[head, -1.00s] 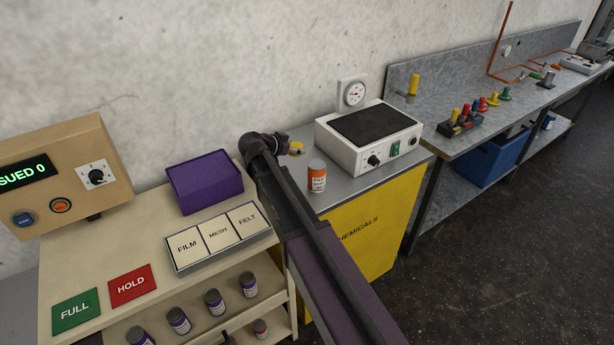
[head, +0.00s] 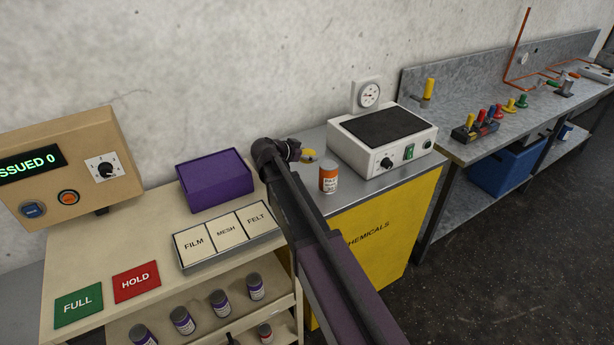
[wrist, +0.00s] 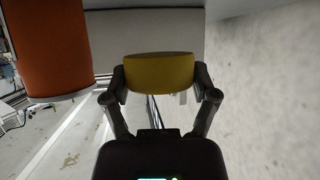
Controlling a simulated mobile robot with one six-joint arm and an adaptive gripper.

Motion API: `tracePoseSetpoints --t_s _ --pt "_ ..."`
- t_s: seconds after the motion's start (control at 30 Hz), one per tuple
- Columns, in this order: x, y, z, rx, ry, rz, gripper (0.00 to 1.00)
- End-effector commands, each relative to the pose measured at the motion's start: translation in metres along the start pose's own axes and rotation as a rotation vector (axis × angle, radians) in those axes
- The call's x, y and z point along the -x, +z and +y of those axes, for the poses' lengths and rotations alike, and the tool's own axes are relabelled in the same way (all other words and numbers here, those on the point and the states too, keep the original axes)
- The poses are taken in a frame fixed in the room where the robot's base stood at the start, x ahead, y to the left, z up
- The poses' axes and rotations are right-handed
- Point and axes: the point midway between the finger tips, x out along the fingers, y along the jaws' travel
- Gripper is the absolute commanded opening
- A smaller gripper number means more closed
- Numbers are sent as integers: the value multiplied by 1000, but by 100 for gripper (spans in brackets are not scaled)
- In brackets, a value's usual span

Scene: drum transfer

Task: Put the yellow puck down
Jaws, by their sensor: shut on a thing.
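The yellow puck (head: 309,155) is at the end of my arm, over the back of the grey top of the yellow chemicals cabinet (head: 375,235). In the wrist view the puck (wrist: 160,72) sits between both fingers of my gripper (wrist: 160,80), which is shut on it. In the head view my gripper (head: 296,152) is partly hidden by my own wrist. I cannot tell whether the puck touches the cabinet top. An orange bottle with a white label (head: 328,178) stands in front and to the right of the puck.
A white hot-plate box (head: 383,140) stands right of the puck, with a gauge (head: 367,95) on the wall behind. A purple bin (head: 214,180) and a FILM, MESH, FELT tray (head: 226,235) are on the cream cart to the left. Bare cabinet top lies around the bottle.

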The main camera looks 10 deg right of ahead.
Motion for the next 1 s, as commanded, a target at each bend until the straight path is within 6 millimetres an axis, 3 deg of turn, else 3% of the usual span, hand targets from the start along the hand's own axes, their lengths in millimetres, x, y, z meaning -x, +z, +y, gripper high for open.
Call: tracePoseSetpoints --t_s 0.03,0.23,0.77,1.0 --pt "-5 9 0 0 0 0 20" --pt "-12 23 0 0 0 0 20" --pt "-14 27 0 0 -1 0 20" --pt "-20 37 0 0 -1 0 20"
